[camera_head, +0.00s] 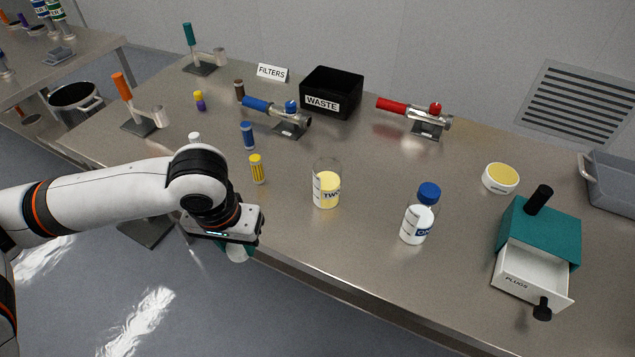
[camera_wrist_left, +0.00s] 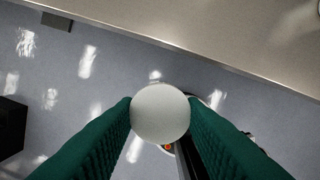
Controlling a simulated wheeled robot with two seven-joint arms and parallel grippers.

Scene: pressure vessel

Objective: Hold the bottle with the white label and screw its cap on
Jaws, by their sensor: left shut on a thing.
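The bottle with the white label (camera_head: 326,186), marked "TWO", is clear with pale yellow contents. It stands upright and open-topped near the middle of the table. My left gripper (camera_head: 237,248) is left of it and nearer, past the table's front edge. Its green fingers are shut on a round white cap (camera_head: 238,254), mostly hidden by the wrist in the head view. The white cap also shows as a disc between the fingers in the left wrist view (camera_wrist_left: 160,113), with floor behind it. My right gripper is not in view.
A blue-capped bottle (camera_head: 420,213) stands to the right of the open one. Small yellow (camera_head: 257,169) and blue (camera_head: 248,135) vials stand left of it. A teal box (camera_head: 540,235) with an open drawer is at the right. A black waste bin (camera_head: 331,92) stands behind.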

